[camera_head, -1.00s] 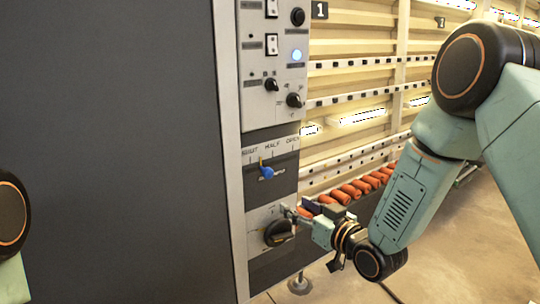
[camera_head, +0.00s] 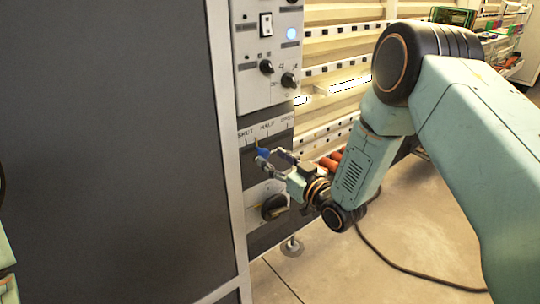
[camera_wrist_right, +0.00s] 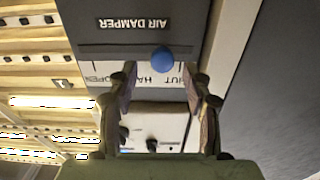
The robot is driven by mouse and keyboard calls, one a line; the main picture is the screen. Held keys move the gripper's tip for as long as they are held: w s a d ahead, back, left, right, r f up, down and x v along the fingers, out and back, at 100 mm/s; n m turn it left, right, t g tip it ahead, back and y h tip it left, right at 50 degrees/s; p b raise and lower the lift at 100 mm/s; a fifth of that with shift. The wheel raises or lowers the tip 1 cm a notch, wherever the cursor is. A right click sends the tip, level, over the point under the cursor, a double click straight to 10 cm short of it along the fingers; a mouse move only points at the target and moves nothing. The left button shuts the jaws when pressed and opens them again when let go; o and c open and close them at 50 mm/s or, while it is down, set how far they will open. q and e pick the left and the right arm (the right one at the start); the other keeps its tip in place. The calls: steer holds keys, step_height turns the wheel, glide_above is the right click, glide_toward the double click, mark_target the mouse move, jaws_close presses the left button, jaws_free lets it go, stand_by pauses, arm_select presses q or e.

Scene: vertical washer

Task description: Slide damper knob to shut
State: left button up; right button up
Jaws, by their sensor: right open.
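The blue damper knob (camera_head: 263,153) sits on the dark air damper plate (camera_head: 281,137), under the labels SHUT, HALF and OPEN. It also shows in the right wrist view (camera_wrist_right: 161,59), upside down, close to the HALF mark. My right gripper (camera_head: 269,160) is open at the plate, its fingers pointing at the knob. In the right wrist view its fingertips (camera_wrist_right: 160,70) stand on either side of the knob, apart from it; whether they reach its depth I cannot tell. My left gripper is out of view.
A black rotary knob (camera_head: 273,206) is just below the damper plate. A grey panel with switches and knobs (camera_head: 268,88) is above. A large dark cabinet face (camera_head: 110,150) fills the left. Slatted shelving with orange rolls (camera_head: 330,162) stands behind. A cable lies on the floor.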

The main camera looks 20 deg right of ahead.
mark_target(261, 152)
steer(key=shift+x, duration=1.15)
steer(key=shift+s, duration=0.4)
steer(key=shift+c, duration=0.3)
steer(key=shift+w+a+f, duration=0.15)
steer(key=shift+w, duration=0.15)
steer(key=c, duration=0.6)
jaws_close()
